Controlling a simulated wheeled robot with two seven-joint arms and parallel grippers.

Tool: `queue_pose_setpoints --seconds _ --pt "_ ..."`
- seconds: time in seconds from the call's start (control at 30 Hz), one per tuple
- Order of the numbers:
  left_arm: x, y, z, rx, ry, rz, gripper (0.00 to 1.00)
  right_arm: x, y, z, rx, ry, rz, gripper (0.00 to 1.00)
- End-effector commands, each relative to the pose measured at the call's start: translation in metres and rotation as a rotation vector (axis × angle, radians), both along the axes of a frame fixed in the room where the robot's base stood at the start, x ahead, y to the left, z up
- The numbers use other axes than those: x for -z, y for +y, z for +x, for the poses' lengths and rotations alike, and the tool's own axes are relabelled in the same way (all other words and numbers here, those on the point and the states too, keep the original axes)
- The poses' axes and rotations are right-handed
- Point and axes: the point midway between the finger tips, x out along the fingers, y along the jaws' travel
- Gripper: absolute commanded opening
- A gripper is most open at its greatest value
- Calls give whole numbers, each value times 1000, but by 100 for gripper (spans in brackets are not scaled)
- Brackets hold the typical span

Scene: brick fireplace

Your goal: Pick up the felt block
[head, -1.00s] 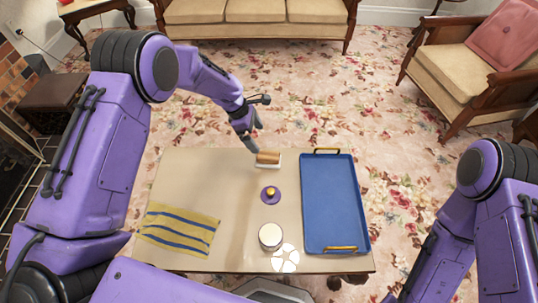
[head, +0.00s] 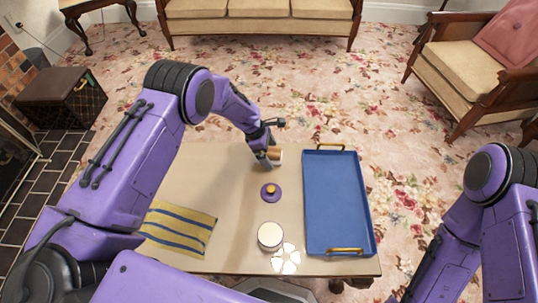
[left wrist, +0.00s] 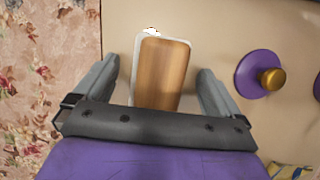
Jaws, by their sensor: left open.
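The felt block (left wrist: 162,75) has a wooden brown top and a pale edge along its underside. It lies on the table near the far edge. It also shows in the head view (head: 275,156), partly hidden by my left gripper (head: 269,161). In the left wrist view my left gripper (left wrist: 160,88) is open, with one finger on each side of the block and a gap on both sides. The block's near end is hidden behind the gripper's dark bar. My right gripper is not in view.
A purple disc with a gold knob (head: 270,191) sits just in front of the block. A white-topped round container (head: 270,236), a pale flower-shaped piece (head: 286,259) and a striped yellow cloth (head: 178,228) lie nearer. A blue tray (head: 337,200) fills the table's right side.

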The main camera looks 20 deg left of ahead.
Motion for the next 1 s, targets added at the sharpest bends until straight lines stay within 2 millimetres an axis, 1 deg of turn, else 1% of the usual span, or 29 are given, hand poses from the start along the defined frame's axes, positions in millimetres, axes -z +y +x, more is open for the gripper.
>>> queue_pose_setpoints --seconds 0.13,0.17,0.2,0.27,0.3,0.33,0.37,0.6,0.73,0.77,0.87,0.97,1.0 --pt "-1 0 1 0 -1 0 98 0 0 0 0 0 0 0" --pt "-1 0 1 1 -1 0 95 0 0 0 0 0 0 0" --pt "-1 0 1 1 -1 0 82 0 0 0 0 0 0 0" --pt "-1 0 1 1 -1 0 62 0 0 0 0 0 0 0" --pt "-1 0 1 1 -1 0 49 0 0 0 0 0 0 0" --pt "-1 0 1 1 -1 0 39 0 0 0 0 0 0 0" --pt "-1 -1 1 1 -1 0 37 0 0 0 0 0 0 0" --pt "-1 -1 1 1 -1 0 37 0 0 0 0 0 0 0" --pt "-10 0 2 0 -2 0 37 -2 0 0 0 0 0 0" --pt "-13 0 2 0 -3 1 37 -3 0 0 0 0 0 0" --pt "-33 0 2 1 -5 1 37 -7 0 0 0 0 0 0" --pt "-59 3 -16 -2 -1 -2 37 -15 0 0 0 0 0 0" --pt "-71 4 -26 -2 -1 -2 37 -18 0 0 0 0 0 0"
